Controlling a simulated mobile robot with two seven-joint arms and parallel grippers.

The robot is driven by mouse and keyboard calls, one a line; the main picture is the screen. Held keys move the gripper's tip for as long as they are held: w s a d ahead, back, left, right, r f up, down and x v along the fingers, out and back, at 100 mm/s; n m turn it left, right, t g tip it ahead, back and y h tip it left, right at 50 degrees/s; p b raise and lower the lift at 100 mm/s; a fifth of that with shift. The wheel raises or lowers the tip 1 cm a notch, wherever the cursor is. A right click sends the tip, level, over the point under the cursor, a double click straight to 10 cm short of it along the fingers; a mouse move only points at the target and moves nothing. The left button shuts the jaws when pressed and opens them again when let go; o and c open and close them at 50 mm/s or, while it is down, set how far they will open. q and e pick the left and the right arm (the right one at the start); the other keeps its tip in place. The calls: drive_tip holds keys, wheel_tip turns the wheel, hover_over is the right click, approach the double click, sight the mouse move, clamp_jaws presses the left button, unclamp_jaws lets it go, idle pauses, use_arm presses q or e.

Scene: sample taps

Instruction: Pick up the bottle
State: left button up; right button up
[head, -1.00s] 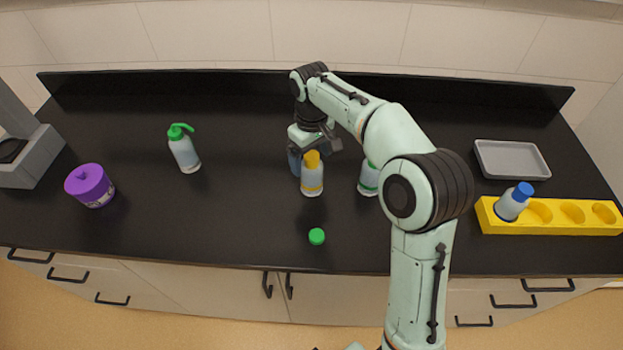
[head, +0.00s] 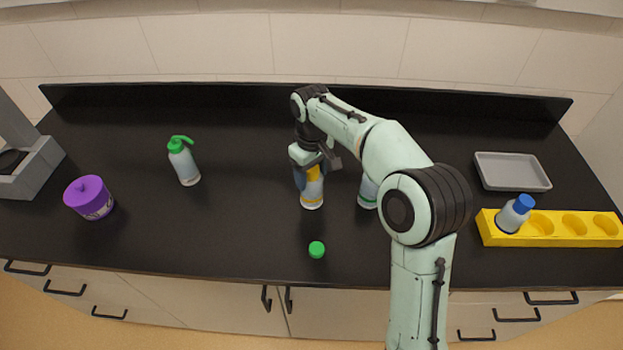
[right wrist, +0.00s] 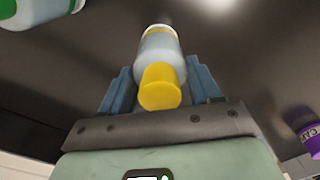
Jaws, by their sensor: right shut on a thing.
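A clear bottle with a yellow cap (head: 312,190) stands upright on the black counter near its middle. My right gripper (head: 308,172) has come down on it from behind and above, and is shut on it. In the right wrist view the bottle (right wrist: 160,62) lies between the two blue fingers (right wrist: 160,88), its yellow cap toward the palm. In the head view the gripper covers part of the cap. My left gripper does not show.
A bottle with a green band (head: 368,193) stands close by on the right, partly behind my arm. A green cap (head: 317,249) lies in front. A green-topped wash bottle (head: 184,162) and purple jar (head: 90,198) are left. A yellow rack (head: 552,238) holding a blue-capped bottle (head: 515,213) and grey tray (head: 512,184) are right.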

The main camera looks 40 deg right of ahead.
wheel_tip(320, 180, up, 10)
drive_tip(key=shift+r+p, duration=0.25)
drive_tip(key=shift+p, duration=1)
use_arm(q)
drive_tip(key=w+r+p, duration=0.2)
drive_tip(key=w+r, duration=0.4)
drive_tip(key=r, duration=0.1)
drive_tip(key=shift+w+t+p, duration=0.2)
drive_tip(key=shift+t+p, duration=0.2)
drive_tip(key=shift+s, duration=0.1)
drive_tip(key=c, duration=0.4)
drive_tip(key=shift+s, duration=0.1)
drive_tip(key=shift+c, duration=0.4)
use_arm(e)
wheel_tip(320, 180, up, 9)
drive_tip(key=shift+r, duration=0.2)
